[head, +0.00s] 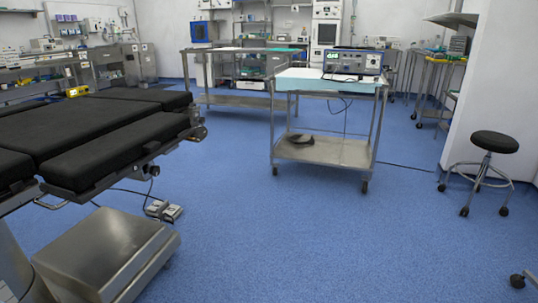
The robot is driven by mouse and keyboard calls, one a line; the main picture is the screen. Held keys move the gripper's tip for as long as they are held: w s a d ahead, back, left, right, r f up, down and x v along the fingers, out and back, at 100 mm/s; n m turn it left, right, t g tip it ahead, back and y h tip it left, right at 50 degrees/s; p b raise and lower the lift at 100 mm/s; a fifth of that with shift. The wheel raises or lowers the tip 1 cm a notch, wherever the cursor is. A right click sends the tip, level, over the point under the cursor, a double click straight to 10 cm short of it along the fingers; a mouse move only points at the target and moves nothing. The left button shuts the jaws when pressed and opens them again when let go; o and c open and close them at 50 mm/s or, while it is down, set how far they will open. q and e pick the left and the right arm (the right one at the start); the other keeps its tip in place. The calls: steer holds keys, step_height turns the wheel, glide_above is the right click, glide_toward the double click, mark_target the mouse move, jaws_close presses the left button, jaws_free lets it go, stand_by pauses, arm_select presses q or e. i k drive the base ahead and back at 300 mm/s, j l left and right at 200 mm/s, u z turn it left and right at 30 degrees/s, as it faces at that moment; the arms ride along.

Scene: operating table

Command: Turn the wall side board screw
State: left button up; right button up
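The black padded operating table (105,142) fills the left side of the head view. Its side rail carries a clamp with a dark knob (150,169) near the lower right edge of the padding, and another metal fitting (193,131) sits at the far corner. I cannot tell which of these, if any, is the wall side board screw. Neither of my grippers is in view.
A wheeled steel cart (322,151) with an electronic device (352,62) stands at the centre back. A black stool (494,142) is at the right. A foot pedal (164,210) and cable lie near the table base (105,255). The blue floor (300,245) in front is clear.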

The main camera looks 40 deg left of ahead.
mark_target(154, 170)
steer(key=i+l, duration=0.1)
steer(key=i, duration=0.55)
steer(key=i+u, duration=0.15)
steer(key=i, duration=0.55)
steer(key=i+l+u, duration=0.2)
steer(key=i+u, duration=0.3)
steer(key=i+l+u, duration=0.3)
steer(key=u, duration=0.15)
steer(key=i+l+u, duration=0.2)
steer(key=u, duration=0.2)
steer(key=i+l+u, duration=0.15)
steer(key=l+u, duration=0.3)
steer(key=i+l+u, duration=0.15)
steer(key=l+u, duration=0.55)
steer(key=u, duration=0.15)
steer(key=l+u, duration=0.4)
steer(key=l, duration=0.5)
